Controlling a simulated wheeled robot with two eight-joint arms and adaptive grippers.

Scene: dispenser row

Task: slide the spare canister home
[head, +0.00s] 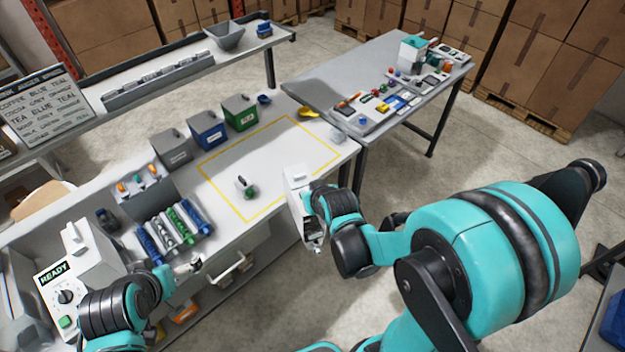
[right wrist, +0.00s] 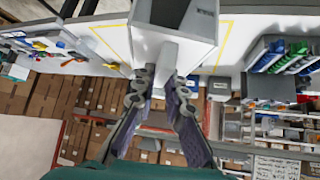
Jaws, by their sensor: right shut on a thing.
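My right gripper (head: 311,203) is shut on the handle of a white box-shaped container (head: 298,212), held off the table's front edge. In the right wrist view its white body (right wrist: 205,42) shows, with a dark recess in it and the handle between the fingers (right wrist: 160,78). I cannot tell whether this is the spare canister. Blue, pale and green cylinders (head: 184,216) lie side by side at the table's left part. My left gripper (head: 188,267) is near the table's front edge below them; its jaw opening is unclear.
A white machine (head: 95,262) marked READY stands at left. Grey, blue (head: 208,131) and green (head: 240,112) bins line the back. A small green-based item (head: 247,189) stands inside the yellow outline, otherwise mostly clear. A second table (head: 330,72) holds small parts.

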